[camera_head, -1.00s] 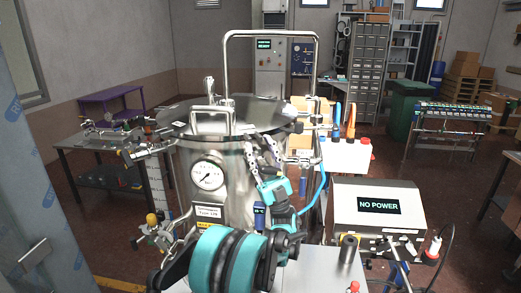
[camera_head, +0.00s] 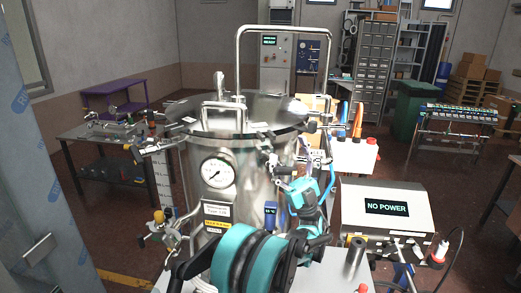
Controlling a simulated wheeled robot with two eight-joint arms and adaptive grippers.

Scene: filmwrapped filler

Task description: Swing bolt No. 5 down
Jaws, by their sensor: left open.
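A steel pressure vessel (camera_head: 242,167) with a round flat lid (camera_head: 262,112) stands in the centre. A swing bolt (camera_head: 219,82) stands upright at the lid's back left. Other bolt hardware sticks out sideways at the right rim (camera_head: 314,125) and the left rim (camera_head: 150,149). The bolt numbers cannot be read, so I cannot tell which is No. 5. My left gripper (camera_head: 278,163) is open, near the vessel's front right side just below the lid rim. I cannot tell whether it touches anything. My right gripper is not in view.
A tall bent steel tube (camera_head: 283,30) arches above the lid. A pressure gauge (camera_head: 217,172) faces forward on the vessel. A box reading "NO POWER" (camera_head: 385,190) stands at the right. A grey workbench (camera_head: 85,133) is at the left. Open floor shows farther right.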

